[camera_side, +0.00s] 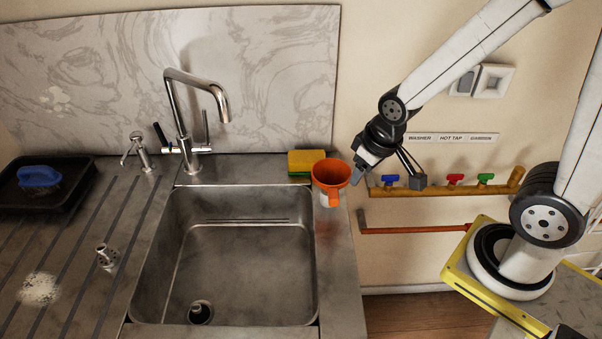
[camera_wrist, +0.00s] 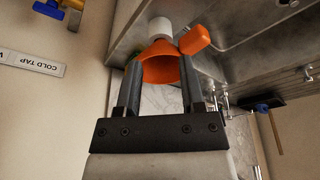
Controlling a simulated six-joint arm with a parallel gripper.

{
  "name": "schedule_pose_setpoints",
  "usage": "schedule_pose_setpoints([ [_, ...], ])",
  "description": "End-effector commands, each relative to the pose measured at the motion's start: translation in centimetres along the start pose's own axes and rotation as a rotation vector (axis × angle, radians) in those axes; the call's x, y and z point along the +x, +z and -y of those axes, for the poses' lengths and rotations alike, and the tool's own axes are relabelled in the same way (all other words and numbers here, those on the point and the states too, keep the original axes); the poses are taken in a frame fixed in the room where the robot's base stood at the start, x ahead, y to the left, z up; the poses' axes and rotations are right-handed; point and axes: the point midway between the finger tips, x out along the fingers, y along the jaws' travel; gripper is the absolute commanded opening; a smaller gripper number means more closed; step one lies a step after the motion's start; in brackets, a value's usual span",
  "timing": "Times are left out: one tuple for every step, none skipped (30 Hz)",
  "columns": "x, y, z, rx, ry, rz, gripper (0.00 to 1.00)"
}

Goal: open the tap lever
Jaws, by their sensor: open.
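The chrome tap (camera_side: 182,115) stands behind the sink, its spout bent over the basin. A thin upright metal lever (camera_side: 206,126) rises at its right side. A dark blue-black handle (camera_side: 160,133) tilts up at its left side. I cannot tell which one the task means. My gripper (camera_side: 357,174) is well to the right of the tap, beside an orange funnel (camera_side: 331,173) at the counter's right edge. In the wrist view my gripper (camera_wrist: 160,64) has its fingers apart, with the funnel showing between and beyond them; contact cannot be told.
A yellow-green sponge (camera_side: 306,161) lies left of the funnel. The steel sink (camera_side: 230,260) is empty. A soap dispenser (camera_side: 139,150) stands left of the tap, and a black tray (camera_side: 72,185) lies farther left. Pipes with coloured valves (camera_side: 455,180) run along the wall at right.

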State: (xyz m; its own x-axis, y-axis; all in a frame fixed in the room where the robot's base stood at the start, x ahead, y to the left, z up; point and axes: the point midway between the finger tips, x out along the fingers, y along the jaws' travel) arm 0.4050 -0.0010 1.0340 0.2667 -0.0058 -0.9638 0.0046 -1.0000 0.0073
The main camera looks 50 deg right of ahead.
Motion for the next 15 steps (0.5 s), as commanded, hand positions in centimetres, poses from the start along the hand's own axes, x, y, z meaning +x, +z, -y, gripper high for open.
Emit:
schedule_pose_setpoints([
  [0.3, -0.8, -0.1, -0.005, 0.004, -0.02, 0.5],
  [0.4, -1.4, -0.2, -0.009, 0.006, -0.039, 0.5],
  [0.6, -2.4, -0.3, -0.014, 0.009, -0.065, 0.5],
  [0.8, -3.2, -0.3, -0.018, 0.012, -0.089, 0.5],
  [1.0, -4.1, -0.4, -0.023, 0.014, -0.115, 0.5],
  [1.3, -5.4, -0.5, -0.031, 0.016, -0.153, 0.5],
  [1.5, -6.4, -0.5, -0.039, 0.017, -0.182, 0.5],
  [1.7, -7.5, -0.5, -0.046, 0.017, -0.216, 0.5],
  [2.0, -9.0, -0.5, -0.055, 0.016, -0.262, 0.5],
  [2.2, -10.1, -0.5, -0.065, 0.014, -0.296, 0.5],
  [2.5, -11.3, -0.5, -0.073, 0.011, -0.332, 0.5],
  [2.7, -12.8, -0.4, -0.084, 0.006, -0.379, 0.5],
  [2.9, -13.9, -0.3, -0.094, 0.001, -0.415, 0.5],
  [3.1, -15.0, -0.2, -0.102, -0.005, -0.449, 0.5],
  [3.4, -16.4, -0.1, -0.114, -0.015, -0.496, 0.5],
])
